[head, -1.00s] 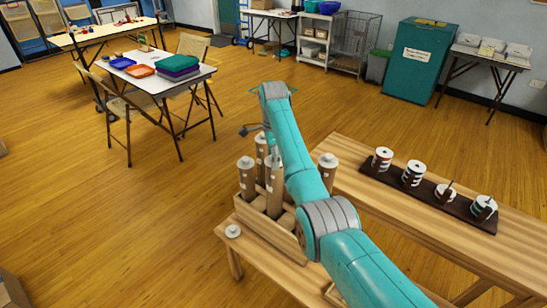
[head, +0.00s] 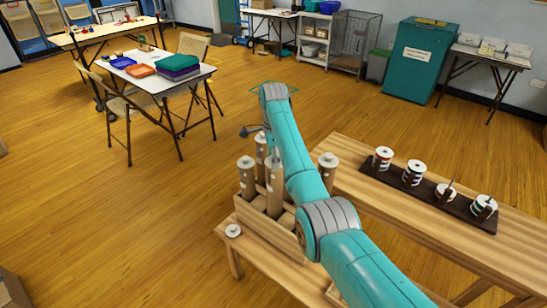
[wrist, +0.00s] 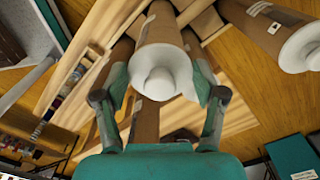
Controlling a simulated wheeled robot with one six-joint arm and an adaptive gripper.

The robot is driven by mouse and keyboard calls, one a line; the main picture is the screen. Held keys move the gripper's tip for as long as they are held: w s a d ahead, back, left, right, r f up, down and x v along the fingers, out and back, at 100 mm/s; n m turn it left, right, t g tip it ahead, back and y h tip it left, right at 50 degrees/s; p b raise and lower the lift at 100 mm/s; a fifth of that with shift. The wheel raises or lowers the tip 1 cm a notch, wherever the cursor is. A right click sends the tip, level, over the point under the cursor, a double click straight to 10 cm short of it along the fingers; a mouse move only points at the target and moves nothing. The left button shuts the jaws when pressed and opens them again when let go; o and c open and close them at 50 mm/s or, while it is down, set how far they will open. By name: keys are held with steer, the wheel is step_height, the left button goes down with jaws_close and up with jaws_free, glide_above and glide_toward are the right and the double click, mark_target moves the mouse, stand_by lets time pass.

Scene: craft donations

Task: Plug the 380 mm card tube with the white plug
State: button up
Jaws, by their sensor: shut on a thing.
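In the wrist view, my gripper (wrist: 160,78) has its two fingers on either side of a white plug (wrist: 158,84) and is shut on it. The plug is at the near end of a brown card tube (wrist: 160,28); I cannot tell how deep it sits. In the head view, my arm hides most of the gripper. Several card tubes (head: 247,182) with white ends stand upright in a wooden crate (head: 262,230). A loose white plug (head: 233,231) lies on the bench beside the crate. No tube's length can be read.
Another white-ended tube (wrist: 265,18) is close at the right of the wrist view. A dark rack (head: 430,190) with several spools stands on the right-hand wooden bench (head: 400,218). A table with trays (head: 140,82) stands at left. Open floor (head: 110,220) lies left of the bench.

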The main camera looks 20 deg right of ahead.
steer(key=shift+f, duration=0.25)
steer(key=o, duration=0.5)
